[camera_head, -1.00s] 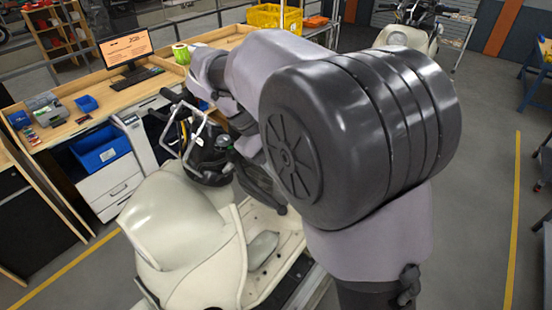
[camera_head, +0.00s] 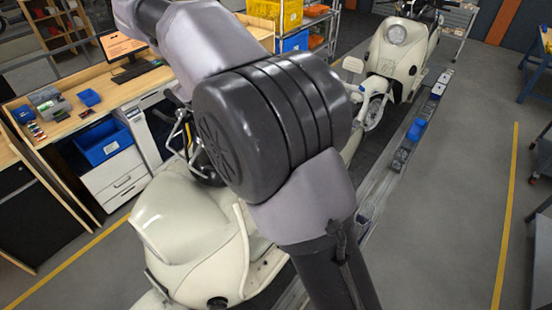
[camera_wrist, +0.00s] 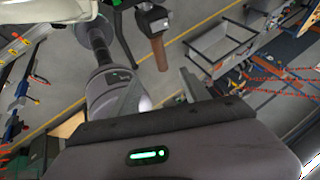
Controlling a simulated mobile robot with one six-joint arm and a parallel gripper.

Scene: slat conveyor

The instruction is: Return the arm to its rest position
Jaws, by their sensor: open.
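In the head view my arm crosses the middle of the picture, rising from the lower right with a large dark joint at its centre. Its forward link runs to the upper left edge, and my gripper does not show there. In the wrist view my gripper (camera_wrist: 158,76) is open, with its dark body and a green light across the bottom. Nothing is seen held between the fingers.
A cream scooter (camera_head: 183,235) stands close below and left of my arm. Another scooter (camera_head: 398,55) stands farther back on the conveyor (camera_head: 378,192). A workbench (camera_head: 60,128) with a monitor (camera_head: 122,46) and blue bin (camera_head: 102,145) lies left.

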